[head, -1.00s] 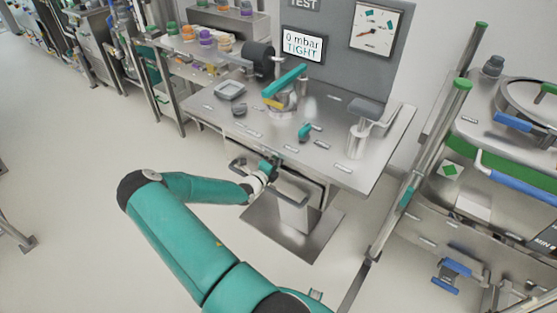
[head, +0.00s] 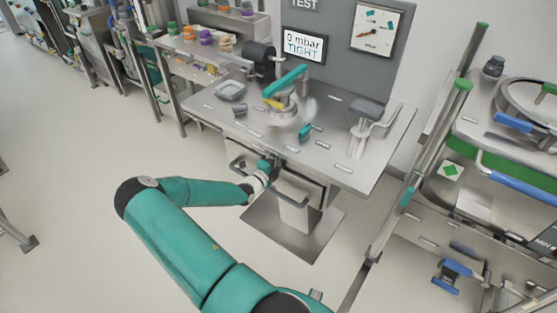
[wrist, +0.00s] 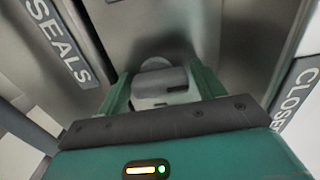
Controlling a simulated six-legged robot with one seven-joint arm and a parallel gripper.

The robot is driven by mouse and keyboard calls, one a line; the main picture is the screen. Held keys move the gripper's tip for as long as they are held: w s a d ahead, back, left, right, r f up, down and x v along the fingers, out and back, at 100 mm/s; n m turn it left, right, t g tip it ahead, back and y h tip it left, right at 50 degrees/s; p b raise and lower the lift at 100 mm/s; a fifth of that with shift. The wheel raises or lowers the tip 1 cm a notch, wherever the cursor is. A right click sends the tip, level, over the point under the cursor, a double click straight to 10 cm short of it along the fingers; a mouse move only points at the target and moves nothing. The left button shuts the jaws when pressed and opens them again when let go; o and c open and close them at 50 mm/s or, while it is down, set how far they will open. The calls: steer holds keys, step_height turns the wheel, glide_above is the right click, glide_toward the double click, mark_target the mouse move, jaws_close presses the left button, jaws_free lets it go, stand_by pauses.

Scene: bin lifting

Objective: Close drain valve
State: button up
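My gripper (head: 265,167) is at the front edge of the steel test bench, low by the drawer front. In the wrist view its two teal fingers (wrist: 162,92) stand apart, with a rounded grey part (wrist: 160,80) between them. This grey part may be the drain valve's handle, but I cannot tell for sure. I cannot tell whether the fingers press on it. A label reading "CLOSE", cut off by the frame edge (wrist: 296,92), is at the right in the wrist view. In the head view my gripper hides what lies behind it.
A screen (head: 303,45) reads "0 mbar TIGHT". A "SEALS" label (wrist: 60,42) is at the left in the wrist view. A metal frame (head: 410,185) stands at the right.

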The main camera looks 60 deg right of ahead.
steer(key=shift+o, duration=0.7)
steer(key=w+a, duration=0.2)
steer(key=a, duration=1.1)
steer(key=shift+a, duration=0.3)
steer(key=shift+w, duration=0.1)
